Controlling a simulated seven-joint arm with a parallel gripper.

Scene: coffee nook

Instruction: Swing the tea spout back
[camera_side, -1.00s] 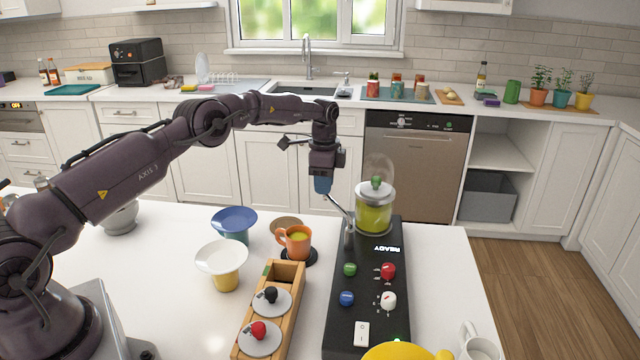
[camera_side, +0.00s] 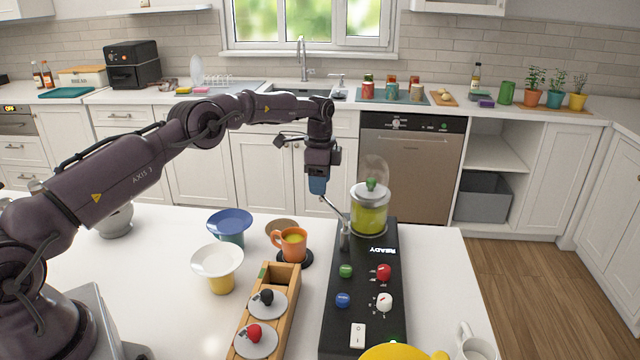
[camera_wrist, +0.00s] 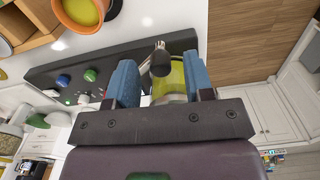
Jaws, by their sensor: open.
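The tea machine is a long black box (camera_side: 364,290) marked READY, with a clear jar of yellow-green tea (camera_side: 369,218) at its far end. A thin metal spout (camera_side: 334,210) rises from a post on its left edge and slants up and left to my gripper. My gripper (camera_side: 318,187) has blue fingers and points down at the spout's free end. In the wrist view, the spout's dark tip (camera_wrist: 160,60) shows between the two open, spread fingers of my gripper (camera_wrist: 158,78). I cannot tell whether a finger touches it.
An orange mug of tea (camera_side: 291,243) stands on a dark coaster left of the machine. A blue-rimmed cup (camera_side: 230,220), a white-rimmed cup (camera_side: 217,262) and a wooden box (camera_side: 284,275) with two lidded knobs are nearby. Counter left of the cups is mostly clear.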

